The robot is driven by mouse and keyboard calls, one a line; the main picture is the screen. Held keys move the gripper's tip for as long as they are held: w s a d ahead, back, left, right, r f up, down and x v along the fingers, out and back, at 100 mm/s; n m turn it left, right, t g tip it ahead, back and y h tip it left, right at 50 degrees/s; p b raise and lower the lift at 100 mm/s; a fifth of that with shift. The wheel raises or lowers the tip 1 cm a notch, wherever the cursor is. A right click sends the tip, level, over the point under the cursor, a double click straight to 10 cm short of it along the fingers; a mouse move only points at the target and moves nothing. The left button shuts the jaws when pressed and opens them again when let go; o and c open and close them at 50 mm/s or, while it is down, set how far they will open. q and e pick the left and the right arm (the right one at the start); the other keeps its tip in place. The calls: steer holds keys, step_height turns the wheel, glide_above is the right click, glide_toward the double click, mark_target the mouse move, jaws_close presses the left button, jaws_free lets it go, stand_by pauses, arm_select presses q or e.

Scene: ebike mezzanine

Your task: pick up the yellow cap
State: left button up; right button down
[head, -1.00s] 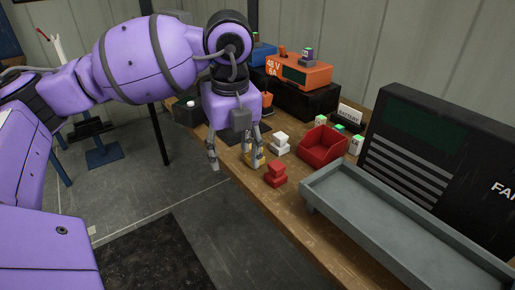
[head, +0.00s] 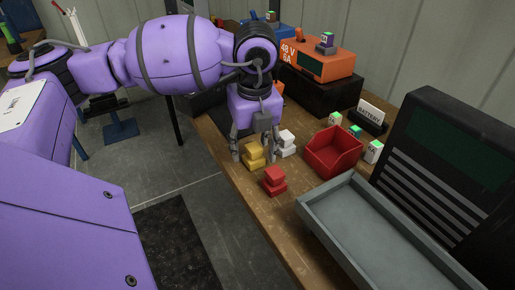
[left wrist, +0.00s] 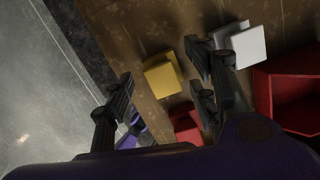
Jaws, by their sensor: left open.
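The yellow cap (head: 254,158) is a stepped block on the wooden bench near its left edge. It also shows in the left wrist view (left wrist: 162,79), between the finger tips. My left gripper (head: 256,153) points down over it and is open, with one finger on each side of the cap in the head view. In the left wrist view my left gripper (left wrist: 160,78) shows a gap between the fingers and the cap. Whether any finger touches the cap is hard to tell. My right gripper is not in view.
A white cap (head: 286,144) stands close by the right finger, and a red cap (head: 274,182) stands in front. A red bin (head: 345,161) and a grey tray (head: 325,213) lie to the right. Green-topped cells and an orange charger (head: 318,62) are behind.

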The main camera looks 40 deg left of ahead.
arm_select(q)
steer(key=shift+f, duration=0.8)
steer(key=shift+w, duration=0.1)
steer(key=shift+c, duration=0.6)
steer(key=c, duration=0.9)
steer(key=shift+o, duration=0.2)
steer(key=shift+r, duration=0.15)
